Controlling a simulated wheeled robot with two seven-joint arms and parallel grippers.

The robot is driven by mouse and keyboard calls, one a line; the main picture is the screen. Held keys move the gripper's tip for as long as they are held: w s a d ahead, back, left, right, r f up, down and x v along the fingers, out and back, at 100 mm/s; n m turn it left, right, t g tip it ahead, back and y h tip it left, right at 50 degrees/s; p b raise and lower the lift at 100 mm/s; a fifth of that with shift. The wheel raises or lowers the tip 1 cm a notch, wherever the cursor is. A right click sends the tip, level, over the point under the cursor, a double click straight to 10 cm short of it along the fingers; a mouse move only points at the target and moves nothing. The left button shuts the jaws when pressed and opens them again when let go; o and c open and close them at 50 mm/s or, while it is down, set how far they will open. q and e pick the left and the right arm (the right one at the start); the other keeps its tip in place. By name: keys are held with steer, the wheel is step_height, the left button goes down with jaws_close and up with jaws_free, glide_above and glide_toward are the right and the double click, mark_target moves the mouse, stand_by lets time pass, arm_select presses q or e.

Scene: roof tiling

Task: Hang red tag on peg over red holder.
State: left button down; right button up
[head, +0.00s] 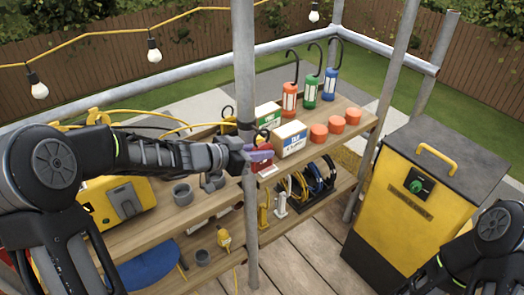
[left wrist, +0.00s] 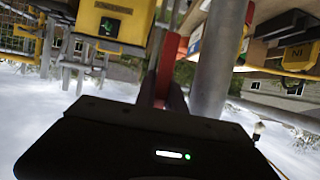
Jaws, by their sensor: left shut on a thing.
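My left gripper (head: 262,154) is beside the upright grey pole, in front of the shelf. It is shut on a red tag (head: 264,167), which is partly hidden by the fingers. In the left wrist view the red tag (left wrist: 168,68) is a narrow red strip between the fingers (left wrist: 163,92), close to the pole (left wrist: 216,60). I cannot make out the peg or a red holder clearly; the pole and gripper cover part of that area. My right gripper is outside the head view; only part of my right arm shows at the lower right.
Orange, green and blue hooked lamps (head: 310,92) stand on the upper shelf (head: 347,125), behind small boxes (head: 289,139) and several orange-red cylinders (head: 336,125). Cables (head: 300,185) sit in a rack below. A yellow cabinet (head: 405,210) stands at the right. The pole (head: 244,70) is a close obstacle.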

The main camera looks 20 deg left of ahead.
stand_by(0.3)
arm_select(q)
steer(key=c, duration=1.3)
jaws_free()
steer(key=shift+c, duration=0.2)
steer(key=v, duration=0.7)
steer(key=shift+s+a+r+p, duration=0.2)
steer(key=shift+s+p, duration=0.1)
steer(key=shift+p, duration=0.05)
